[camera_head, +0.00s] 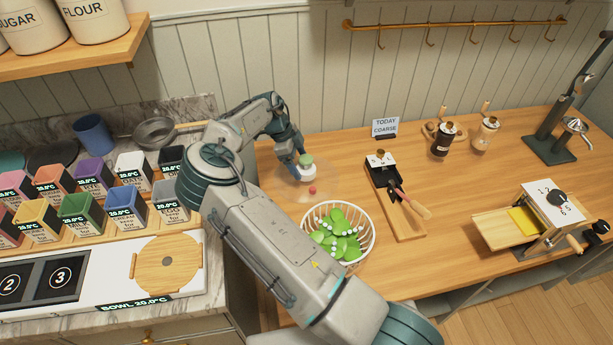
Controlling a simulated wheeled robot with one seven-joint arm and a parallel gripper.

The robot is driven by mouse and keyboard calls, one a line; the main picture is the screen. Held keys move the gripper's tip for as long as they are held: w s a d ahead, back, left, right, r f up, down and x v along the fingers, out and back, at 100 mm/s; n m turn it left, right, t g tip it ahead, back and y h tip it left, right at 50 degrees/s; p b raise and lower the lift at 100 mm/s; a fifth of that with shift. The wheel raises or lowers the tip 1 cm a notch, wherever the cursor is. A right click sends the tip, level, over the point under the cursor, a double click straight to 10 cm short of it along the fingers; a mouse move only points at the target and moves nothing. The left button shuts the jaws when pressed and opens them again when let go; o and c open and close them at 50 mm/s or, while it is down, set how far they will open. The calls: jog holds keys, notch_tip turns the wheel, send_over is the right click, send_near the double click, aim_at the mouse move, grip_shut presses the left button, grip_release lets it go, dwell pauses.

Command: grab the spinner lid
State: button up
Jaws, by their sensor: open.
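The spinner lid seems to be a faint see-through disc on the wooden counter, with a white hub and green top (307,169) and a small red knob (312,190). Its clear edge is hard to make out. My gripper (298,168) is open, pointing down right at the hub's left side. One finger shows left of the hub; the other is partly hidden. I cannot tell whether the fingers touch the hub. A white spinner basket (371,232) with green leaves stands just in front of the lid.
A dark tool on a wooden tray (408,228) lies right of the basket. A small sign (385,127) stands behind. Coloured labelled boxes (82,213) and a board (166,264) are at left. A hand-cranked machine (550,205) stands at right. The counter between is mostly clear.

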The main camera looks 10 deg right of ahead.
aim_at(303, 167)
jog(key=shift+p+x, duration=0.75)
jog(key=shift+x, duration=1.45)
jog(key=shift+w, duration=0.2)
jog(key=c, duration=1.2)
jog(key=shift+r, duration=0.2)
